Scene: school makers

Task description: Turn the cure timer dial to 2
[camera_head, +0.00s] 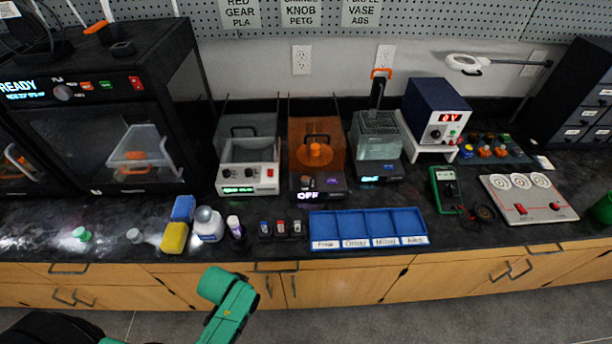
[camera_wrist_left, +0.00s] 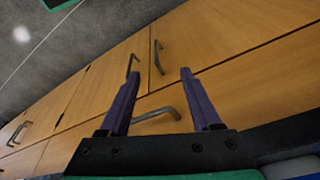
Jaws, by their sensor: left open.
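The cure station (camera_head: 317,145) has a see-through orange cover over an orange part, and stands on the back middle of the counter. Its dark front panel (camera_head: 320,192) shows a lit "OFF". The timer dial on that panel is too small and dark to make out, so its setting cannot be read. My left gripper (camera_wrist_left: 160,73) is open and empty in the left wrist view, its two purple fingers apart in front of wooden cabinet fronts. In the head view only my green arm shows, below the counter's front edge. My right gripper is not in view.
A white-fronted machine (camera_head: 248,178) stands left of the cure station, and a wash unit (camera_head: 377,145) stands right of it. A blue sorting tray (camera_head: 368,240) and small bottles (camera_head: 208,225) lie along the counter's front. Cabinet handles (camera_head: 275,266) stick out below.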

